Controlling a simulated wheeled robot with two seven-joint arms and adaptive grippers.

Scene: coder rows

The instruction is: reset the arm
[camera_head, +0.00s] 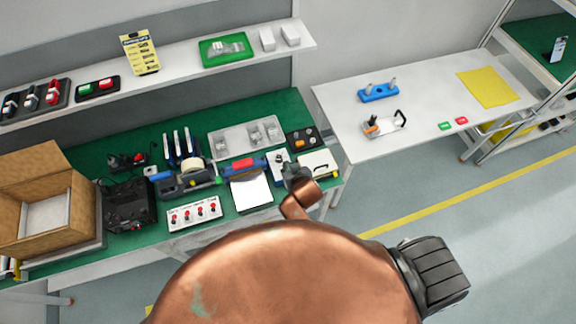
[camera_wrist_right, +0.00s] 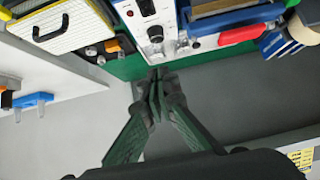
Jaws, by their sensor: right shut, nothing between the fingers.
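My right arm (camera_head: 300,270), copper-coloured, fills the lower middle of the head view. My right gripper (camera_head: 296,173) is small and partly hidden behind the arm, over the front right of the green-topped workbench (camera_head: 85,259). In the right wrist view the dark fingers of the gripper (camera_wrist_right: 158,78) meet at their tips, shut and empty. The tips overlap the green bench edge in that picture; I cannot tell the gap to it. My left gripper is not in view.
The bench holds a cardboard box (camera_head: 35,225), a black device (camera_head: 128,207), a switch panel (camera_head: 194,214) and a grey tray (camera_head: 225,142). A shelf (camera_head: 180,78) runs above. A white table (camera_head: 425,100) stands right. Floor at the lower right (camera_head: 510,240) is clear.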

